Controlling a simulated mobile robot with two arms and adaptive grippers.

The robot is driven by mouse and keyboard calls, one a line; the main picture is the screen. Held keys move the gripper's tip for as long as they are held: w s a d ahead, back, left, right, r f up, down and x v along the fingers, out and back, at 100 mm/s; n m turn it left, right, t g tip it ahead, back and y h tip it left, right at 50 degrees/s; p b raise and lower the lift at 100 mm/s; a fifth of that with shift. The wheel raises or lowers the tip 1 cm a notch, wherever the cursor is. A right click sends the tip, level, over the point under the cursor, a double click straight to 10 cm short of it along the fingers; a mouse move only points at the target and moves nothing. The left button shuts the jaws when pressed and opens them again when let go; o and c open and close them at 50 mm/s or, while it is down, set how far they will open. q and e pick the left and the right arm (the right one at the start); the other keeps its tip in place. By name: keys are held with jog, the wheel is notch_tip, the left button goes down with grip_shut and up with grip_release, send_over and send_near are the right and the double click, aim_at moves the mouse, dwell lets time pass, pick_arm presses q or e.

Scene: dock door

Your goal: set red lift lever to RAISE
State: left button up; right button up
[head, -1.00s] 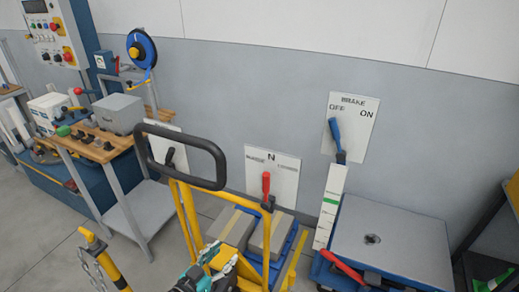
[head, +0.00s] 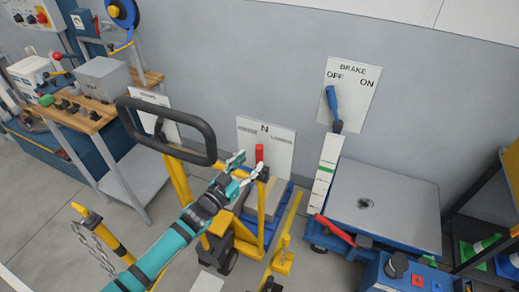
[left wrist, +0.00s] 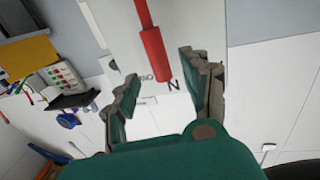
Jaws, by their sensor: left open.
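The red lift lever (head: 260,153) stands about upright near the N on its white label plate (head: 280,148), behind the yellow frame. The plate's side words are too small to read surely. My left gripper (head: 247,167) is open just left of the lever, its fingers pointing towards it. In the left wrist view, the lever's red grip (left wrist: 157,55) reaches between the open fingers of the gripper (left wrist: 160,72), with no clear contact. My right gripper is out of view.
A black loop handle (head: 168,103) on a yellow frame stands close to my left arm. A BRAKE plate (head: 352,85) with a blue lever (head: 333,108) is to the right, above a lift table (head: 385,205) with another red handle (head: 335,230). A workbench stands at the left.

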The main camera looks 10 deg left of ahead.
aim_at(257, 156)
pick_arm(q)
jog(key=x, duration=0.6)
jog(key=shift+s, duration=0.1)
jog(key=shift+c, duration=0.4)
jog(key=c, duration=0.9)
grip_shut()
jog(key=shift+f, duration=0.25)
